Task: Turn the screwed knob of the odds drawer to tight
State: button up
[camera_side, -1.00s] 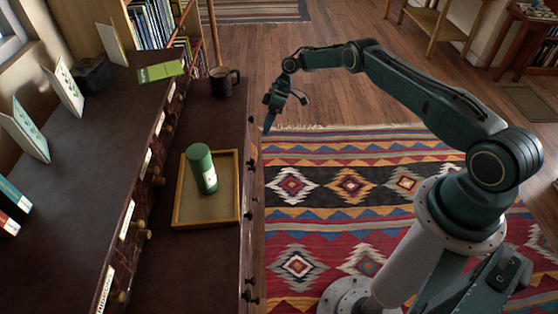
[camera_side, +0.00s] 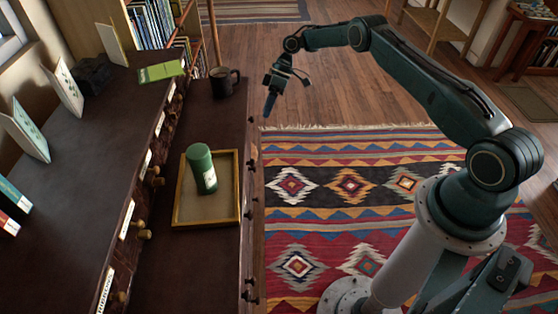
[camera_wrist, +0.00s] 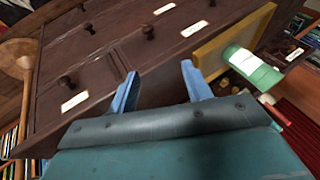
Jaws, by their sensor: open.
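The dark brown cabinet (camera_side: 158,270) has drawer fronts with knobs and white labels. In the wrist view, dark round knobs (camera_wrist: 67,82) and (camera_wrist: 148,32) stand on the lower drawer fronts, each with a label near it. In the side view, brass-coloured knobs (camera_side: 144,235) show on the upper drawers. I cannot read the labels well enough to tell which is the odds drawer, nor how tight any knob is. My gripper (camera_side: 268,112) hangs clear of the cabinet, over the floor to its right. In the wrist view its blue fingers (camera_wrist: 160,80) are apart and empty.
A green canister (camera_side: 201,169) stands in a wooden-rimmed tray (camera_side: 238,200) on the lower ledge. A dark mug (camera_side: 222,84) stands farther back on it. Cards, books and a black box (camera_side: 92,76) are on the upper top. The floor by the patterned rug (camera_side: 350,210) is open.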

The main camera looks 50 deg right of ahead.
aim_at(250, 163)
jog(key=w+a+t, duration=0.1)
jog(key=a+t, duration=0.1)
jog(key=a, duration=0.4)
jog(key=shift+s+n+t+h, duration=0.7)
jog(key=shift+s+t+h, duration=0.7)
jog(key=shift+s+h, duration=1.75)
jog(key=shift+y, duration=0.65)
jog(key=f, duration=0.2)
jog(key=s+f, duration=0.1)
jog(key=f, duration=0.2)
jog(key=shift+s, duration=0.2)
jog(key=shift+f, duration=0.2)
jog(key=x, duration=1.3)
jog(key=shift+w+f, duration=0.15)
jog(key=shift+f, duration=0.05)
jog(key=shift+a, duration=0.1)
jog(key=c, duration=1)
